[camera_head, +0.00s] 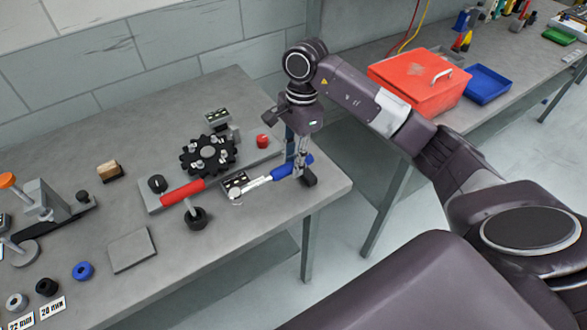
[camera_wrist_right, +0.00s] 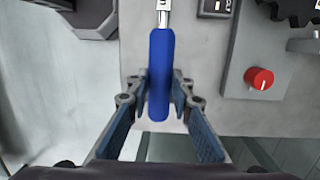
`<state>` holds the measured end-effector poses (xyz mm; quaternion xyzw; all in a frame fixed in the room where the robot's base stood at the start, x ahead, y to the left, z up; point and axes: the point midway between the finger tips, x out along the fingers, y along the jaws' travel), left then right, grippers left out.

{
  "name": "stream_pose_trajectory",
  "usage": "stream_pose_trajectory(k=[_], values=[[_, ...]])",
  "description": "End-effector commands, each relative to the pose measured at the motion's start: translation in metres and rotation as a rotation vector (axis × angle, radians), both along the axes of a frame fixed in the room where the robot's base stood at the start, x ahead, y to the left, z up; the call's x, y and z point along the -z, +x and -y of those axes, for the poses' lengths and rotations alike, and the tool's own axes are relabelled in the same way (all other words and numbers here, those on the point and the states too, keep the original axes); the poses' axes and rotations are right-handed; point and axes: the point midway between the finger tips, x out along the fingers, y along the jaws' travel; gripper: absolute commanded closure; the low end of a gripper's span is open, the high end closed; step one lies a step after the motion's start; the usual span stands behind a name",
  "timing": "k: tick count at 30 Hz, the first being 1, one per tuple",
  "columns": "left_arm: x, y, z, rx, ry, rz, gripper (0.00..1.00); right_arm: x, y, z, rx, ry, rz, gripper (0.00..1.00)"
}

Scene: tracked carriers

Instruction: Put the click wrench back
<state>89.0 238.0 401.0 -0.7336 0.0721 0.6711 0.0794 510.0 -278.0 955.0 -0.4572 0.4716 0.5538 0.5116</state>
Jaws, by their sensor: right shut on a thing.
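The click wrench has a blue handle and a silver shaft. Its handle (camera_head: 284,171) shows near the right end of the grey bench, with the shaft pointing left toward a small dark block with a light face (camera_head: 236,180). My right gripper (camera_head: 300,170) is shut on the blue handle, coming from above. In the right wrist view, the handle (camera_wrist_right: 161,75) lies between the two fingers of the right gripper (camera_wrist_right: 162,98), and the shaft runs out past the top edge. I cannot tell whether the wrench touches the bench. My left gripper is not in view.
Small rings and a clamp stand at left. A second bench at right holds a red box (camera_head: 420,75) and blue tray (camera_head: 487,84).

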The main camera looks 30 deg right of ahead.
Motion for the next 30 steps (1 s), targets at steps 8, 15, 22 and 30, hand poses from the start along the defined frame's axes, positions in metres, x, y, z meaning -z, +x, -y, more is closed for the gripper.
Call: stream_pose_trajectory(k=[8,15,22,30], values=[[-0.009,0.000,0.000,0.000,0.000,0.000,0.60,0.033,0.000,-0.001,-0.001,0.002,-0.001,1.00],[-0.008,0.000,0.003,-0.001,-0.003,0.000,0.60,0.035,0.000,0.000,-0.001,0.001,0.002,1.00],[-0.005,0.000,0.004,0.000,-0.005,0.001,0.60,0.038,0.000,0.000,-0.001,0.000,0.000,0.69],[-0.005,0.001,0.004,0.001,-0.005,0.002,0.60,0.038,0.000,0.000,-0.001,0.000,0.000,0.62]])
